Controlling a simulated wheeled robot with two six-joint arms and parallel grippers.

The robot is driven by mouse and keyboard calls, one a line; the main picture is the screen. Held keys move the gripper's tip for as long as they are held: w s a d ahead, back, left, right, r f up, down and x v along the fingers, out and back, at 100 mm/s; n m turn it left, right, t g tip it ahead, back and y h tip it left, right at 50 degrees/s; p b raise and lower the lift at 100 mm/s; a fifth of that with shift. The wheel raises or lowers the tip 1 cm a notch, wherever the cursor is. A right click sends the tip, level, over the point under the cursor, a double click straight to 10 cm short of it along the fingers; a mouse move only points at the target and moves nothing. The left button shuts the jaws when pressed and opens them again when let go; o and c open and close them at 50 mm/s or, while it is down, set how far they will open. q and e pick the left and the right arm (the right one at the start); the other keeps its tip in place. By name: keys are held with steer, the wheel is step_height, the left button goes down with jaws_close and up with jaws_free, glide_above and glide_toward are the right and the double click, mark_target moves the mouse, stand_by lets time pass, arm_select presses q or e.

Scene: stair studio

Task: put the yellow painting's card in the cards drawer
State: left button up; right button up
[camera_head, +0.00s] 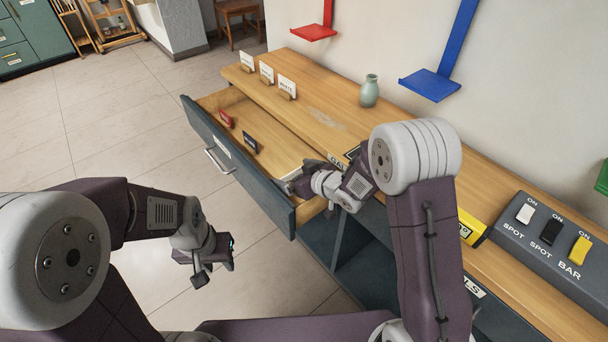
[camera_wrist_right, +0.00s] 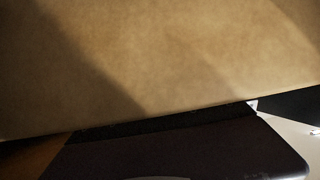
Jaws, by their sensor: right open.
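In the head view, an open drawer (camera_head: 262,177) with a wooden inside and dark front holds a small red piece (camera_head: 226,118) and a small dark blue piece (camera_head: 251,143). The writing on the drawer's front label is too small to read. My right gripper (camera_head: 296,186) is open at the drawer's near right end, beside a pale edge I cannot identify. The right wrist view shows mostly a brown surface, and no held card can be made out. A yellow piece (camera_head: 470,228) lies partly behind my right arm. My left gripper (camera_head: 216,268) is open and empty, left of the drawer.
White cards in wooden holders (camera_head: 287,87) and a green vase (camera_head: 370,91) stand on the counter. A switch box (camera_head: 548,243) is at the right. Red (camera_head: 314,32) and blue (camera_head: 431,84) ledges are on the wall. The floor (camera_head: 110,125) at left is clear.

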steer(key=p+v, duration=0.2)
steer(key=v, duration=0.9)
steer(key=shift+p, duration=0.4)
steer(key=shift+s+r, duration=0.1)
